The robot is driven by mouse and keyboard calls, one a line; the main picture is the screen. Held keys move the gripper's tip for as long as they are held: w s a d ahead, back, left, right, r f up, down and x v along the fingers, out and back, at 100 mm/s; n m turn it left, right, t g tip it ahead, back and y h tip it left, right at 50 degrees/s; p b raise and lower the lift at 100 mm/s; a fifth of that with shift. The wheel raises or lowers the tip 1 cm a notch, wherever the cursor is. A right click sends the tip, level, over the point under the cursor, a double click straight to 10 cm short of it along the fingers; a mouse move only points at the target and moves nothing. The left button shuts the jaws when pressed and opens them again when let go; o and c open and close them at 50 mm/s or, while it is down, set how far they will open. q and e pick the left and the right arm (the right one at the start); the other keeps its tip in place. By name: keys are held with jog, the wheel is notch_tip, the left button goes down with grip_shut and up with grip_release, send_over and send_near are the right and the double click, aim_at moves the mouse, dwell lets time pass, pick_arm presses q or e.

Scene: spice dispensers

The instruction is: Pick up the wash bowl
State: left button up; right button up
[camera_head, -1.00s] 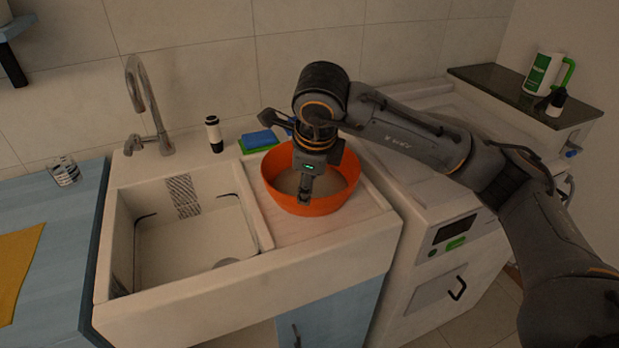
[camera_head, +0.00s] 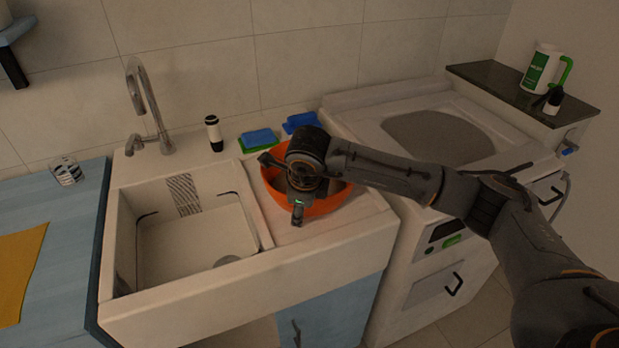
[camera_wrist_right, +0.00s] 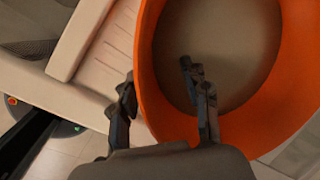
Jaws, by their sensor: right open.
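The orange wash bowl (camera_head: 336,200) stands upright on the drainboard to the right of the sink in the head view, partly hidden by my right arm. My right gripper (camera_head: 297,215) is over its near left rim, pointing down. In the right wrist view, the bowl (camera_wrist_right: 262,125) fills the right side and shows a brownish inner bottom. My right gripper (camera_wrist_right: 155,85) is open there, with one finger outside the bowl wall and the other over the inside. I cannot tell whether either finger touches the rim. My left gripper is not in view.
The sink basin (camera_head: 190,245) lies to the left. Blue and green sponges (camera_head: 259,139) and a dark-capped bottle (camera_head: 213,133) stand behind, near the wall. The tap (camera_head: 150,110) rises at the back left. A washing machine (camera_head: 440,240) stands on the right.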

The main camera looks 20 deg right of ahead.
grip_shut()
jog(key=shift+w+r, duration=0.1)
jog(key=shift+r, duration=0.05)
dwell(0.4)
